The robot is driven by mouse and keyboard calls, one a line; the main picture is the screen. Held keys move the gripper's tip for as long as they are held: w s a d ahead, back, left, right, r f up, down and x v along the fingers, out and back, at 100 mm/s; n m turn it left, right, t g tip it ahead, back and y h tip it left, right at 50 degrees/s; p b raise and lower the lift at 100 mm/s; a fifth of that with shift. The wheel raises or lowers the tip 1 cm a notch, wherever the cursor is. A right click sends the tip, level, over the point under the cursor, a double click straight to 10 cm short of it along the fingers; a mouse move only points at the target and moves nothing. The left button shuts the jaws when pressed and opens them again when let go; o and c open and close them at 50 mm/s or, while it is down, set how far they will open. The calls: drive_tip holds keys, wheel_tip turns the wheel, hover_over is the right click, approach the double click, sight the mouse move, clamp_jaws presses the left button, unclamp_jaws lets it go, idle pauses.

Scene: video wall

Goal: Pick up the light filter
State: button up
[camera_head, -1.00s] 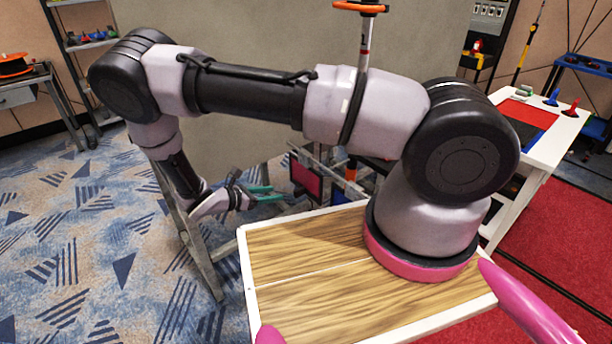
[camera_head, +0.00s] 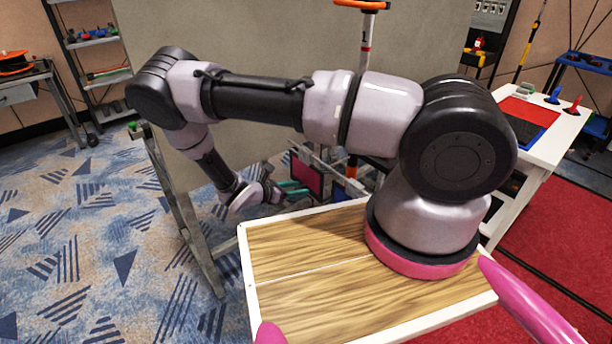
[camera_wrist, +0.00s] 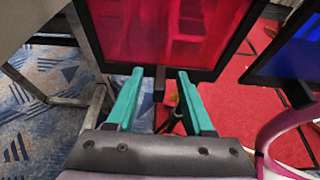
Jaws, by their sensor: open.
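A red translucent light filter (camera_wrist: 165,32) in a dark frame fills the upper middle of the wrist view. A short dark tab on its lower edge (camera_wrist: 159,84) shows between the fingertips of my gripper (camera_wrist: 160,75). The teal fingers are open, one on each side of the tab, and I cannot tell whether either touches it. In the head view the red filter (camera_head: 306,175) is small and partly hidden, and my gripper (camera_head: 296,187) is just at its left. A blue filter (camera_wrist: 298,48) in a dark frame stands apart at the right of the wrist view.
A large grey panel (camera_head: 240,40) on a metal stand (camera_head: 185,220) is behind and left of my arm. A metal rack (camera_head: 340,170) is around the filters. A white table (camera_head: 570,125) with coloured items stands at the right. Patterned carpet (camera_head: 100,260) is open at the left.

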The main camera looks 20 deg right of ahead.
clamp_jaws()
drive_tip(key=shift+r, duration=0.1)
drive_tip(key=shift+a+r, duration=0.1)
drive_tip(key=shift+r, duration=0.4)
drive_tip(key=shift+a+r, duration=0.25)
drive_tip(key=s+a, duration=0.3)
drive_tip(key=a, duration=0.5)
drive_tip(key=s+a, duration=0.4)
drive_tip(key=a, duration=0.4)
